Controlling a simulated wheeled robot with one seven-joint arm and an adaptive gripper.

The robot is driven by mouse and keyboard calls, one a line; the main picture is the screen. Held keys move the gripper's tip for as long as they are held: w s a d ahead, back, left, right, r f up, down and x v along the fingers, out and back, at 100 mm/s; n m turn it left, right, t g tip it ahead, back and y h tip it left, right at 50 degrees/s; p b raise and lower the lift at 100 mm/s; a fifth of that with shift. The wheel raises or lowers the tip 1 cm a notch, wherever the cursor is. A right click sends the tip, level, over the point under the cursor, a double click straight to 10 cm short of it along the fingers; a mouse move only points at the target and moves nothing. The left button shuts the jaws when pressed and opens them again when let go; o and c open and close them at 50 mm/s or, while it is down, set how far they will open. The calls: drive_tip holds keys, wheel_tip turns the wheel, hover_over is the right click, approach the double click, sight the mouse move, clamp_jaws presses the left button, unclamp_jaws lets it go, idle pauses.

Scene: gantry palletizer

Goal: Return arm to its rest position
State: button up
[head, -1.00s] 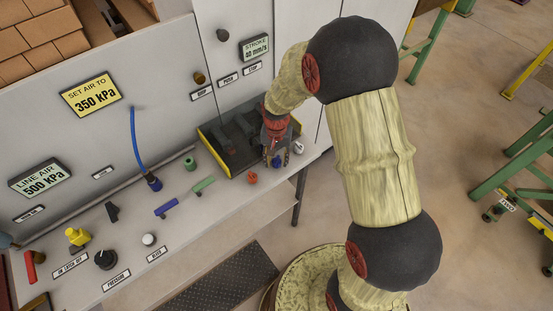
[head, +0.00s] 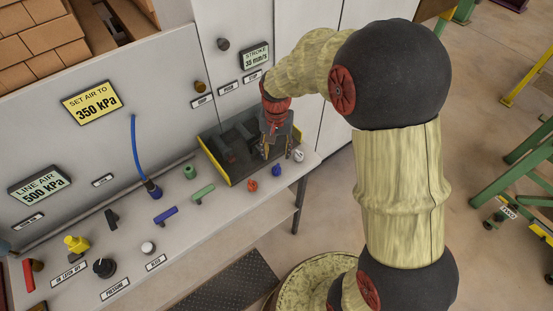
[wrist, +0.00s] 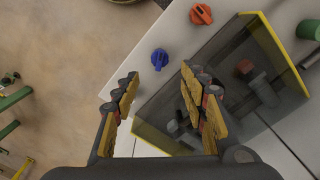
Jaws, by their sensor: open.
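My gripper (head: 275,150) hangs at the right end of the sloping console, over the right side of a dark see-through cover with yellow edges (head: 229,178). Its jaws are open and nothing shows between them; in the wrist view the two fingers (wrist: 160,92) stand well apart. A blue knob (head: 277,171) sits on the panel just in front of the gripper, apart from it. It also shows in the wrist view (wrist: 159,60), beyond the fingertips. My arm is bent and reaches out from the right, above the floor.
An orange-red knob (head: 251,186) and a white knob (head: 299,155) flank the blue one. A green handle (head: 203,190), blue handle (head: 165,215) and blue hose (head: 137,150) lie left. The grey upright panel (head: 165,75) stands behind. Open floor (head: 340,190) lies right of the console.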

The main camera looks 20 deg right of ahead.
wheel_tip(320, 180, up, 2)
idle(0.7)
drive_tip(key=s+r+n+t+b, duration=0.2)
drive_tip(key=s+r, duration=0.4)
drive_tip(key=s, duration=0.5)
drive_tip(key=s+r+n+t+b, duration=0.3)
drive_tip(key=s+r+b, duration=0.2)
drive_tip(key=s, duration=0.6)
drive_tip(key=shift+r+n+t, duration=0.3)
drive_tip(key=shift+r, duration=0.45)
drive_tip(key=shift+d+b, duration=0.15)
drive_tip(key=shift+b, duration=0.15)
idle(1.3)
